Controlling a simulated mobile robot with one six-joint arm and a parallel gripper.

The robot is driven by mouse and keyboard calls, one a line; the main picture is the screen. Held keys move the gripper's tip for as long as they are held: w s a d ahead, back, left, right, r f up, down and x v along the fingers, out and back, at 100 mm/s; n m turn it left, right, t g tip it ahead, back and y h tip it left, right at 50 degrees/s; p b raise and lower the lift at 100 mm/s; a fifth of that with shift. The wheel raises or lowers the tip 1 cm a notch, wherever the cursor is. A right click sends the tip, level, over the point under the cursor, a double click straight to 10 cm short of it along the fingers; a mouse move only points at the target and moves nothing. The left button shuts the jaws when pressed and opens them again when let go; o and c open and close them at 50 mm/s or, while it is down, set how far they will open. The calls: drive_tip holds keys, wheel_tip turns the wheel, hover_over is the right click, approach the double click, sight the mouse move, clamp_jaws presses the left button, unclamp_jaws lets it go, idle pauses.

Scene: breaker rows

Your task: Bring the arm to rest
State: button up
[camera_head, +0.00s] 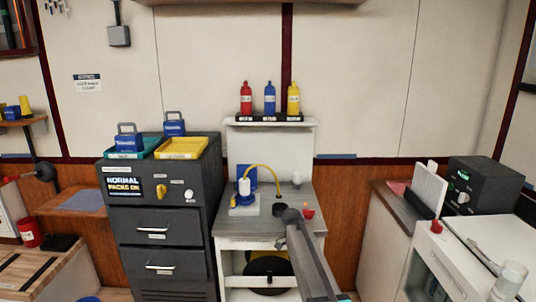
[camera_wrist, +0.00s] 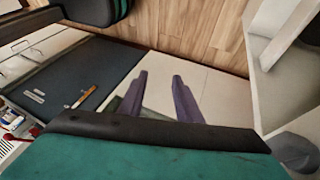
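My gripper (camera_wrist: 160,76) shows in the wrist view as two dark purple-grey fingers. They stand apart with nothing between them, so it is open and empty. Pale flat panels lie beyond the fingertips, and I cannot tell how far off they are. In the head view, a grey link of my arm (camera_head: 312,262) rises from the bottom edge, in front of the right side of the grey workbench (camera_head: 262,228). My gripper cannot be made out in the head view.
A dark cabinet (camera_head: 170,250) with drawers stands left of the workbench, bearing a teal tray (camera_head: 113,154) and a yellow tray (camera_head: 190,153). Red, blue and yellow bottles (camera_head: 269,98) stand on the shelf. A white counter (camera_head: 470,245) is at the right. Wood-plank flooring (camera_wrist: 190,30) shows in the wrist view.

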drive_tip(key=s+d+f+n+g+y, duration=0.1)
drive_tip(key=s+d+f+n, duration=0.1)
drive_tip(key=s+f, duration=1)
drive_tip(key=s+d+f+n+g, duration=0.1)
drive_tip(key=s+f+n+g, duration=0.1)
drive_tip(key=s+f, duration=1)
drive_tip(key=s+a+f+n+y, duration=0.1)
drive_tip(key=s+f+n, duration=0.2)
drive_tip(key=s, duration=0.4)
drive_tip(key=s+a+f+n+t+y, duration=0.1)
drive_tip(key=s+f+n, duration=0.2)
drive_tip(key=s+n, duration=0.3)
drive_tip(key=s+a+f+n+y, duration=0.1)
drive_tip(key=s+f+n, duration=0.2)
drive_tip(key=s, duration=0.6)
drive_tip(key=shift+s+a+n+t+y, duration=0.2)
drive_tip(key=shift+a+n+t+y, duration=0.15)
drive_tip(key=shift+n, duration=0.65)
drive_tip(key=shift+a, duration=0.1)
